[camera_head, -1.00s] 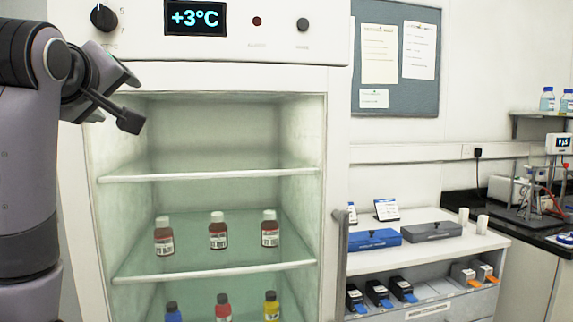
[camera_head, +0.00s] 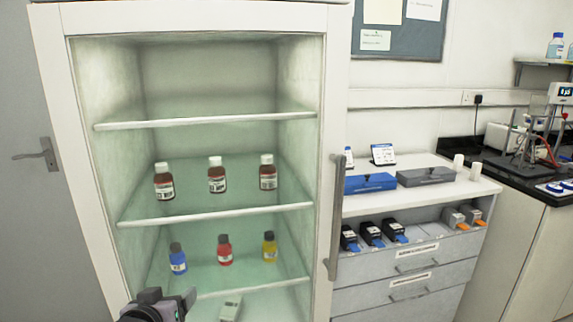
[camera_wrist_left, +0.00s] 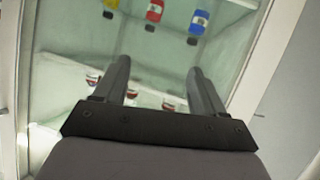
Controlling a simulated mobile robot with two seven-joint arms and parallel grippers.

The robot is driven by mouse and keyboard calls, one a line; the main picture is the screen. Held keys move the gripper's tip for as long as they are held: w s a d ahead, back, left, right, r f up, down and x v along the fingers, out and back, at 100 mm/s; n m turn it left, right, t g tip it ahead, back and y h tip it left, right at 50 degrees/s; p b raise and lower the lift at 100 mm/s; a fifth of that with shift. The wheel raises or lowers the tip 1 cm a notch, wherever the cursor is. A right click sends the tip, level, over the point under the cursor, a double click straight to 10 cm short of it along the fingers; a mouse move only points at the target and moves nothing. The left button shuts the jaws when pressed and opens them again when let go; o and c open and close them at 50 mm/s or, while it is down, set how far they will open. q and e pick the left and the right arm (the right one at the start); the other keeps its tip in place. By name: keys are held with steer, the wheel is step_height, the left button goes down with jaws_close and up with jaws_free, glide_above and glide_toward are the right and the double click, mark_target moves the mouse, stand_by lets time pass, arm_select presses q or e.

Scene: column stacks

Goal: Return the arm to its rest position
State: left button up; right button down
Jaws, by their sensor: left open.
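My left gripper (camera_head: 172,304) is low at the bottom left of the head view, in front of the open fridge's lower left. In the left wrist view its two fingers (camera_wrist_left: 160,85) are spread apart with nothing between them. The fridge interior lies beyond the fingers in that view, and it appears upside down there. My right gripper is not in view.
The fridge (camera_head: 334,120) has brown bottles (camera_head: 217,178) on the middle shelf. Below stand a blue bottle (camera_head: 178,260), a red bottle (camera_head: 225,252) and a yellow bottle (camera_head: 269,248). The top shelf (camera_head: 210,119) is empty. A drawer counter (camera_head: 440,160) stands to the right.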

arm_select(q)
steer(key=s+d+f+m+g+h, duration=0.1)
steer(key=s+f+m, duration=0.1)
steer(key=s+f, duration=0.7)
steer(key=s+d+f+m+g+h+p, duration=0.1)
steer(key=s+d+f+m, duration=0.1)
steer(key=s+f, duration=0.7)
steer(key=s, duration=0.8)
steer(key=shift+s+f+g, duration=0.2)
steer(key=shift+f+g, duration=0.1)
steer(key=shift+f, duration=0.1)
